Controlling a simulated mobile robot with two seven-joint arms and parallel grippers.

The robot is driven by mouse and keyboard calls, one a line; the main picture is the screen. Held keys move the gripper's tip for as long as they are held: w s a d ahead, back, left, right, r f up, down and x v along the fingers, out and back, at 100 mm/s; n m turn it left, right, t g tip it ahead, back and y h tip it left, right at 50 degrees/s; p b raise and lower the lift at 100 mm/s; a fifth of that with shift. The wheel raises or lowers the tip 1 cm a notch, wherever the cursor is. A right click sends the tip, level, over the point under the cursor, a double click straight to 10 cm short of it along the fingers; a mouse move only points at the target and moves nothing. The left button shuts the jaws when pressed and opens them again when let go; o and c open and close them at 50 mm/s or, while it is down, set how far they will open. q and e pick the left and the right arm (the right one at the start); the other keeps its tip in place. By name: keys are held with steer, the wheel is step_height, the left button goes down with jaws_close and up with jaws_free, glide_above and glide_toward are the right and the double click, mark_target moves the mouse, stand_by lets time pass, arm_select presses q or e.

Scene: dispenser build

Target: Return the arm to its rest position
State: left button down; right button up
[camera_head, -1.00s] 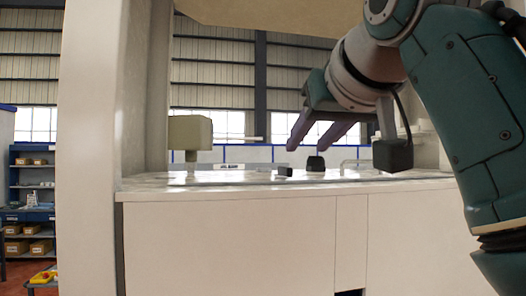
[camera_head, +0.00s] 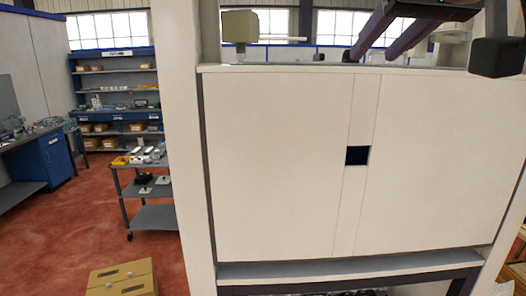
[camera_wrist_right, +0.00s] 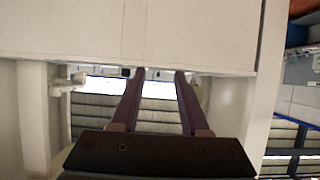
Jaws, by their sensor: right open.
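My right gripper (camera_head: 373,56) is at the top right of the head view, over the front part of a pale counter (camera_head: 300,67). Its two long purple fingers are apart, with nothing between them. The fingers also show in the right wrist view (camera_wrist_right: 160,73), parted and empty, with the pale cabinet front (camera_wrist_right: 70,30) above them in the picture. The rest of my right arm is mostly out of frame. My left gripper is not in view.
The cabinet front (camera_head: 280,160) with a small dark square opening (camera_head: 357,155) fills the middle. A pale post (camera_head: 180,150) stands left of it. A beige boxy device (camera_head: 240,26) stands on the counter.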

steer(key=s+d+f+g, duration=0.2)
steer(key=s+f, duration=0.3)
steer(key=f, duration=0.6)
steer(key=s+d+f+g, duration=0.1)
steer(key=s+f+g, duration=0.2)
steer(key=s+f, duration=0.6)
steer(key=s+d+f+n+g, duration=0.1)
steer(key=s+f+g, duration=0.3)
steer(key=s+f, duration=0.5)
steer(key=s, duration=0.8)
steer(key=shift+f+n, duration=0.2)
steer(key=shift+n, duration=0.1)
steer(key=shift+s, duration=0.1)
